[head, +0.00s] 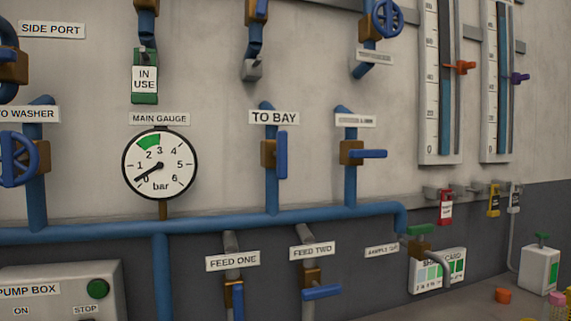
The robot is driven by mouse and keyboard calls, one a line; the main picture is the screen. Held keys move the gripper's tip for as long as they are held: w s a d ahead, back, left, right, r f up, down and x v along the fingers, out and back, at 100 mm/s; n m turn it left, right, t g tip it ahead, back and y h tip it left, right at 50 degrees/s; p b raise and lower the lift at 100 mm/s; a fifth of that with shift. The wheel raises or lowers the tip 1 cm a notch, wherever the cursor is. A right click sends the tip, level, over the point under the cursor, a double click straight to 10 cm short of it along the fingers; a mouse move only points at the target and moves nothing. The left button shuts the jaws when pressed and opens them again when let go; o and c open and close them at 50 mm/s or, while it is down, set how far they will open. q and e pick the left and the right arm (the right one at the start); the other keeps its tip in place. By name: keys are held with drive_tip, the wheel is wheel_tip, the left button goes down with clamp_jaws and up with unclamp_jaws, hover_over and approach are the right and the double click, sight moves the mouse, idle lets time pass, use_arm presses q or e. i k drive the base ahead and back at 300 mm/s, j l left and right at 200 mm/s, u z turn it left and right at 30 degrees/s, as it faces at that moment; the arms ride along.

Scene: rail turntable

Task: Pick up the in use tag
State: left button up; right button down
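The in use tag (145,79) is a green tag with a white label reading "IN USE". It hangs at the upper left of the head view, below a blue pipe end with a brown valve body (147,7). It is above the main gauge (160,164) and apart from it. Neither of my grippers shows in this view.
Blue pipes (200,231) with valve handles run along the wall. A pump box (60,290) stands at the lower left. Red (445,208) and yellow (493,200) tags hang at the right. A small orange object (502,296) lies on the surface at the lower right.

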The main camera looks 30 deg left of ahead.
sight(145, 90)
drive_tip(key=u, duration=1.8)
